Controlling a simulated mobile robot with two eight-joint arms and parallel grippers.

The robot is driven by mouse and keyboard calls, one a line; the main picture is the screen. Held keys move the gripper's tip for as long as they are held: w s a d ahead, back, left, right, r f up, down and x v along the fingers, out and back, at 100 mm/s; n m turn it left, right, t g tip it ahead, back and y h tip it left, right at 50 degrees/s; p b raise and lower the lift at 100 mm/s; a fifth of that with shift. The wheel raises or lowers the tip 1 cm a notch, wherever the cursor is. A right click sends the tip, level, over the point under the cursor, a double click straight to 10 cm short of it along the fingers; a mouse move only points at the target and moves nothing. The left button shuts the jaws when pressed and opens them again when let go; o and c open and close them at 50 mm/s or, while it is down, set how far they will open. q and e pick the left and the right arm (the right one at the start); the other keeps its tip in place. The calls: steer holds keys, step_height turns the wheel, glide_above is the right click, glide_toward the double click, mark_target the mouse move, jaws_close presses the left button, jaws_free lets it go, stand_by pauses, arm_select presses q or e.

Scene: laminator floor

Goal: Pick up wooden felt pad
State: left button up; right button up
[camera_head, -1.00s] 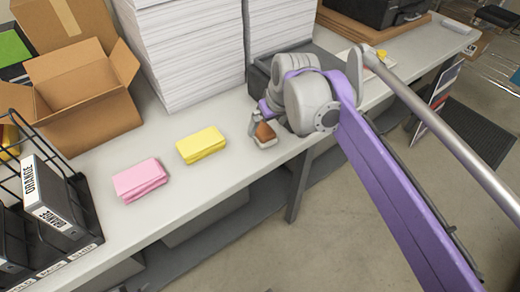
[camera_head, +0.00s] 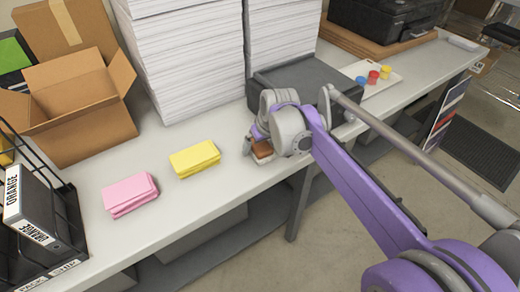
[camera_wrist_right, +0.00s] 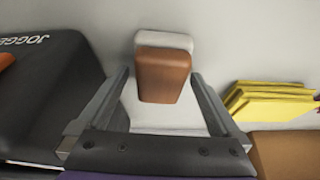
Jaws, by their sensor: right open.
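The wooden felt pad is a brown block with a pale grey-white layer. It lies on the light worktop near the front edge, where its brown part (camera_head: 262,149) is partly covered by my right gripper (camera_head: 258,143). In the right wrist view the pad (camera_wrist_right: 163,78) stands between the two open fingers of my right gripper (camera_wrist_right: 160,77), with a visible gap on both sides. The fingers reach down alongside it and do not appear to grip it. My left gripper is out of view.
A dark jogger machine (camera_wrist_right: 45,85) is close beside the gripper. A yellow cloth stack (camera_head: 195,158) and a pink one (camera_head: 130,195) lie to the left. Tall paper stacks (camera_head: 185,60) and an open carton (camera_head: 75,110) stand behind. A tray with small coloured pots (camera_head: 385,82) is further right.

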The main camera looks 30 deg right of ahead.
steer(key=c, duration=1.3)
steer(key=shift+r, duration=0.1)
step_height(320, 180, up, 10)
steer(key=shift+f+p, duration=0.1)
steer(key=shift+p, duration=0.6)
steer(key=o, duration=0.7)
steer(key=c, duration=0.5)
